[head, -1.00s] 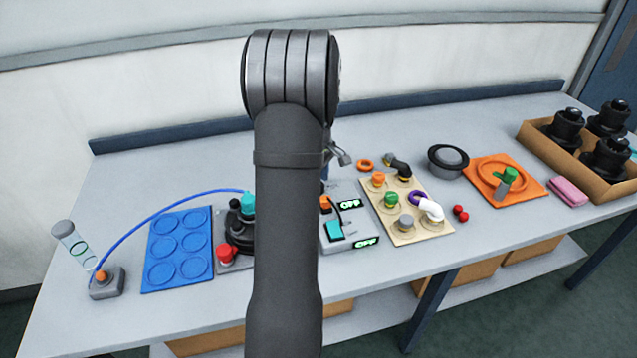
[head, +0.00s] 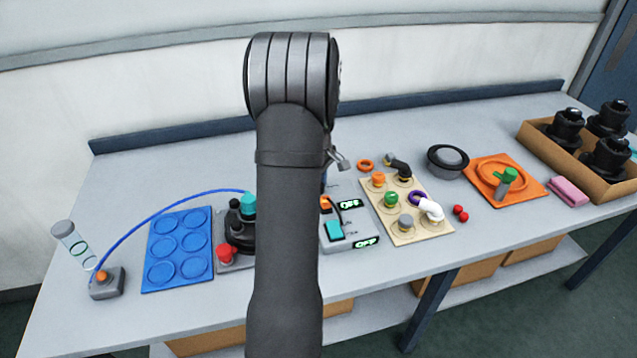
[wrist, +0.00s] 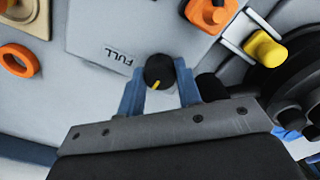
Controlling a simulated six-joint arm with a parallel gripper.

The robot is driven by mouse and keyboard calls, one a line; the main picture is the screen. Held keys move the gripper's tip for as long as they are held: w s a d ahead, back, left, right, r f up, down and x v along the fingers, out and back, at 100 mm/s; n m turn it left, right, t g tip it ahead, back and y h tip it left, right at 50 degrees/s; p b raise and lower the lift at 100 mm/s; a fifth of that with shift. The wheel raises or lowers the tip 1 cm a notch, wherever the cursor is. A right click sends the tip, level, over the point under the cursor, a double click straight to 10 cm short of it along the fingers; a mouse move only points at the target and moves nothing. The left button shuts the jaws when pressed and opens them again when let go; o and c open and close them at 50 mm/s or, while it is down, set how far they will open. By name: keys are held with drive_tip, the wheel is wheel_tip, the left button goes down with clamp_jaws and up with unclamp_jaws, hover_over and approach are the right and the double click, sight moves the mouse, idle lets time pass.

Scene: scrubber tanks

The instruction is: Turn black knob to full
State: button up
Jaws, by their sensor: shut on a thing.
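The black knob (wrist: 159,72) shows in the wrist view, round with a yellow pointer mark. The mark points toward the gripper body, slightly left, at the bottom of the picture. A FULL label (wrist: 118,57) is on the grey panel up and left of the knob. My gripper (wrist: 158,76) is shut on the knob, one blue finger at each side. In the head view my arm hides the knob and the gripper.
In the head view the grey control box (head: 350,240) has OFF displays and a teal switch. A beige board (head: 408,226) with coloured fittings stands to its right, a blue tray (head: 178,242) to the left. In the wrist view, black round parts (wrist: 285,65) are close at right.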

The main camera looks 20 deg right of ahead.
drive_tip(key=m, duration=1.1)
idle(0.3)
drive_tip(key=shift+m, duration=0.4)
drive_tip(key=o, duration=1)
drive_tip(key=shift+c, duration=0.2)
drive_tip(key=shift+r, duration=0.1)
wheel_tip(320, 180, up, 17)
drive_tip(key=shift+r, duration=0.15)
